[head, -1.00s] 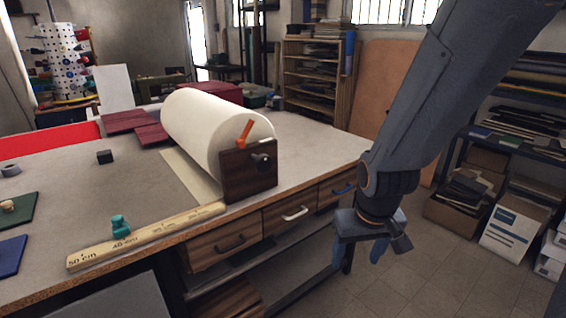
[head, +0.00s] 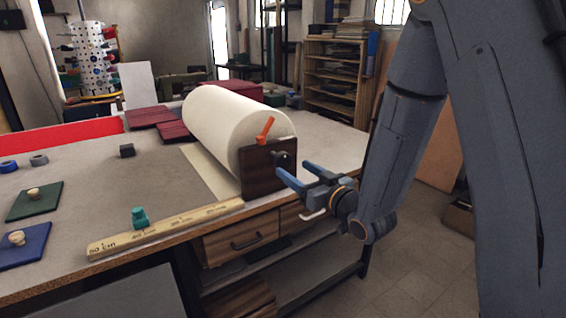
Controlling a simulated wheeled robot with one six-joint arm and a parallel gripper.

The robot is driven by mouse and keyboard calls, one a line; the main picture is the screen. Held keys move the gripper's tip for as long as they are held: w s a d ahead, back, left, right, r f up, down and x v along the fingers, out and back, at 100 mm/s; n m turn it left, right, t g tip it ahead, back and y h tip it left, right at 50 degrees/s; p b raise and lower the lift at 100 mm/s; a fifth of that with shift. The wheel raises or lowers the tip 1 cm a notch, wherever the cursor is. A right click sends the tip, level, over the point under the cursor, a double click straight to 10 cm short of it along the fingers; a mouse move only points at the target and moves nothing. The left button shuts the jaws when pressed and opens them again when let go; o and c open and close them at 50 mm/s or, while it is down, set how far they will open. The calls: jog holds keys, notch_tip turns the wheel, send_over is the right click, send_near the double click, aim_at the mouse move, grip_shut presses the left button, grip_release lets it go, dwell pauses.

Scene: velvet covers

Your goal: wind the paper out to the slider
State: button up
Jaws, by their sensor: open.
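A big roll of cream paper (head: 215,118) lies on the workbench, its near end in a dark wooden bracket (head: 262,172). A narrow pale strip of paper (head: 212,170) lies flat along the roll's left side. A dark knob or crank (head: 283,158) sticks out of the bracket's right face. An orange lever (head: 265,130) stands at the bracket's top. A wooden ruler (head: 175,228) runs along the front edge, with a teal slider (head: 139,217) on it toward its left, 50 cm end. My gripper (head: 293,170) is open and empty, its blue fingers pointing left close to the knob; contact cannot be told.
Green (head: 35,202) and blue (head: 24,246) plates with knobs lie at the left. A small black block (head: 127,150), tape rolls (head: 39,160) and dark red covers (head: 175,132) are on the bench. Drawers with handles (head: 246,242) sit below the front edge.

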aim_at(284, 163)
jog(key=p+x, duration=0.2)
jog(key=x, duration=0.5)
jog(key=shift+w+a, duration=0.1)
jog(key=shift+w, duration=0.05)
jog(key=c, duration=1.5)
jog(key=shift+a, duration=0.1)
